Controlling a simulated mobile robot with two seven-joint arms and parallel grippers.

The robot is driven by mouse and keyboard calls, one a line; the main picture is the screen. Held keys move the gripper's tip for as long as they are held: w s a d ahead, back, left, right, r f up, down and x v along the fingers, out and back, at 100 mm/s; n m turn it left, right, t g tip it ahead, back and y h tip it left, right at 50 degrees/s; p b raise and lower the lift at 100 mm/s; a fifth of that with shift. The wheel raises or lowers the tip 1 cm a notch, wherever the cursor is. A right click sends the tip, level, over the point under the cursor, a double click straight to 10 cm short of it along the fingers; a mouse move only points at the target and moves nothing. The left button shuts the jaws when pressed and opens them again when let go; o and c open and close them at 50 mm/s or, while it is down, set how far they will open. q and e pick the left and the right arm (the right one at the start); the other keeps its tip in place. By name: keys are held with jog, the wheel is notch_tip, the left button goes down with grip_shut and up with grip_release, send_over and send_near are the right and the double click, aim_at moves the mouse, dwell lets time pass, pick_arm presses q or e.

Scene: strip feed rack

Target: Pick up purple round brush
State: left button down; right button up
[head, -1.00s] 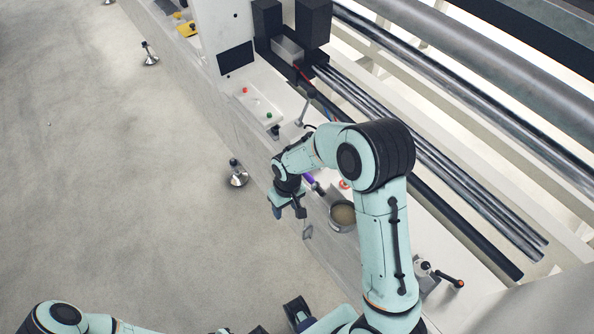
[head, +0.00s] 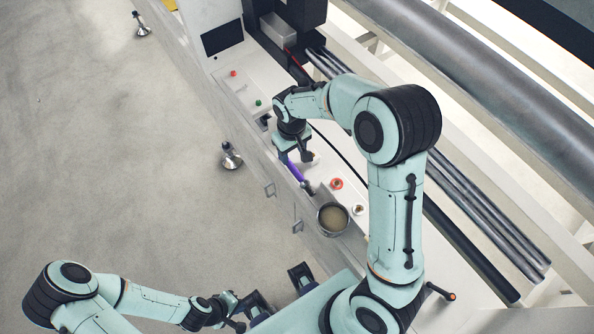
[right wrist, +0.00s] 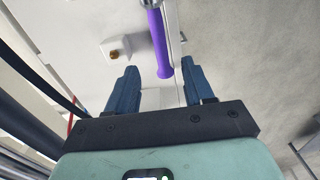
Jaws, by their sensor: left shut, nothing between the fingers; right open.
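The purple round brush (head: 295,171) lies on the white machine ledge, its purple handle partly hidden by my right gripper in the head view. My right gripper (head: 289,157) is open above the handle. In the right wrist view the purple handle (right wrist: 158,42) runs from the top edge down to between the blue fingertips of the right gripper (right wrist: 162,74). A gap shows on both sides of the handle, and the fingers are not closed on it. My left gripper (head: 238,312) is shut and empty at the bottom of the head view, away from the ledge.
A round metal pot (head: 333,219) stands right of the brush, near the ledge's front edge. A red ring-shaped part (head: 337,183) and a small pale part (head: 358,210) are beside it. Red (head: 233,73) and green (head: 258,102) buttons sit on the panel. Long metal rollers lie behind.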

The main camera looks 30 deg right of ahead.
aim_at(293, 167)
notch_tip(293, 167, down, 9)
jog(key=shift+f, duration=0.1)
grip_shut()
dwell(0.4)
